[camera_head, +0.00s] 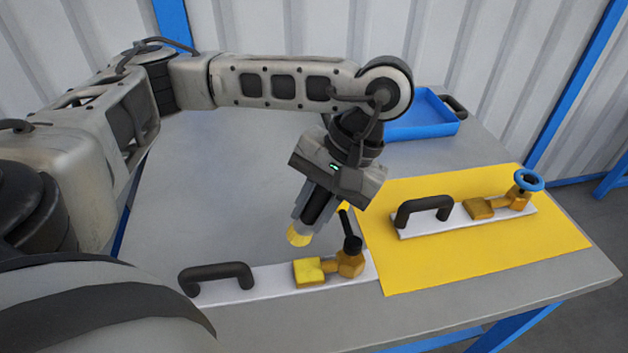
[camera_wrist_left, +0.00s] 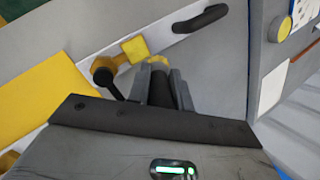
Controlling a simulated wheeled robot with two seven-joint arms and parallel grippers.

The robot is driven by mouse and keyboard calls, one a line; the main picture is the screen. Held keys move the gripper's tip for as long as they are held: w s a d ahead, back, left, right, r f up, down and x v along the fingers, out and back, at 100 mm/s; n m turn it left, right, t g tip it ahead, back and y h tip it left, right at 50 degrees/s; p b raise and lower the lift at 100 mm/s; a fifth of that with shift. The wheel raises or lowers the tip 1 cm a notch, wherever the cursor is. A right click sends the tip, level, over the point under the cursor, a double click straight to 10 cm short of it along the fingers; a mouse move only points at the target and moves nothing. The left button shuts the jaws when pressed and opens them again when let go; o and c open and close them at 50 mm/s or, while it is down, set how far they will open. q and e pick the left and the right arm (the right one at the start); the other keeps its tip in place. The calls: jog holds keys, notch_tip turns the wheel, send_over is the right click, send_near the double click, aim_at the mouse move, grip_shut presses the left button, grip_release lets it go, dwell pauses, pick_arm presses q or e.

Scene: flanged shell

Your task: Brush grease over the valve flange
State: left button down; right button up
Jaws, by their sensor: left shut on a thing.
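My left gripper (camera_head: 314,211) is shut on a brush with a dark handle. The brush points down, and its yellow bristles (camera_head: 299,237) are above and just behind the near valve. Bristles and handle also show in the left wrist view (camera_wrist_left: 158,61). The near valve (camera_head: 350,263) is brass with a black lever, on a white plate with a black handle. Its square flange (camera_head: 308,272) is at its left end and is brighter yellow than the body; it also shows in the wrist view (camera_wrist_left: 133,49). The bristles look apart from the flange. My right gripper is out of view.
A second brass valve with a blue handwheel (camera_head: 528,181) sits on a white plate with a black handle (camera_head: 424,209), on a yellow mat (camera_head: 455,263). A blue tray (camera_head: 425,131) stands at the back. The grey table (camera_head: 215,195) is clear at left.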

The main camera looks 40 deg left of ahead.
pick_arm(q)
jog(key=shift+r+p, duration=0.9)
jog(key=shift+r, duration=0.55)
jog(key=shift+f, duration=0.1)
